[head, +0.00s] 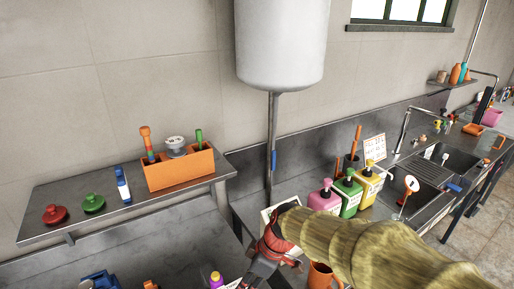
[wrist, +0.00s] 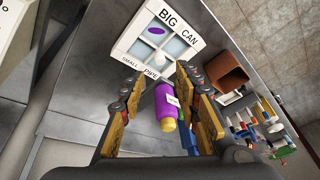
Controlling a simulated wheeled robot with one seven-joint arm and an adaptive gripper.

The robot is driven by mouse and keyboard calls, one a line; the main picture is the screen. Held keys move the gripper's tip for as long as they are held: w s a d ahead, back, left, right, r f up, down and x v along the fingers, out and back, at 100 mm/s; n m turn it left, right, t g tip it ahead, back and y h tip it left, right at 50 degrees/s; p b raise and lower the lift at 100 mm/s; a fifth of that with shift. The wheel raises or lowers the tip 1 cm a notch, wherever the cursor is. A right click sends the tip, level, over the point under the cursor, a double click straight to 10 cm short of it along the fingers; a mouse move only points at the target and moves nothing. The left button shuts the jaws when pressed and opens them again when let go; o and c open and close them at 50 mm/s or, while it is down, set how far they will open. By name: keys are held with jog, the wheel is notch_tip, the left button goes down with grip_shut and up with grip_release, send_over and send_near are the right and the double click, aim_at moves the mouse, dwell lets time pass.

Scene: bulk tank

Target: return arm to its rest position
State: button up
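My arm, in a yellow-brown sleeve, reaches in from the right of the head view. My gripper (head: 262,270) hangs over the steel counter near the bottom middle. In the wrist view my gripper (wrist: 157,72) has its two fingers spread wide, with nothing held between them. A purple bottle with a yellow cap (wrist: 166,102) shows in the gap, beyond the fingers on the counter. A white board lettered "BIG CAN" and "SMALL PIPE" (wrist: 184,20) lies beyond the fingertips.
A shelf (head: 160,212) at left bears an orange caddy (head: 180,173). A white tank (head: 280,40) hangs above, with a pipe (head: 271,145) running down. Pink (head: 324,201), green (head: 348,197) and yellow (head: 367,187) pump bottles stand behind my arm. An orange-brown mug (head: 321,276) is close below it.

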jog(key=s+d+r+m+t+h, duration=0.2)
jog(key=s+d+r+m, duration=0.5)
jog(key=d, duration=0.4)
jog(key=s+d+r+m+t+h, duration=0.2)
jog(key=s+d+r+m, duration=0.5)
jog(key=d, duration=0.4)
jog(key=shift+d+m+t, duration=0.15)
jog(key=shift+m+t, duration=0.25)
jog(key=shift+t, duration=0.2)
jog(key=shift+s, duration=0.15)
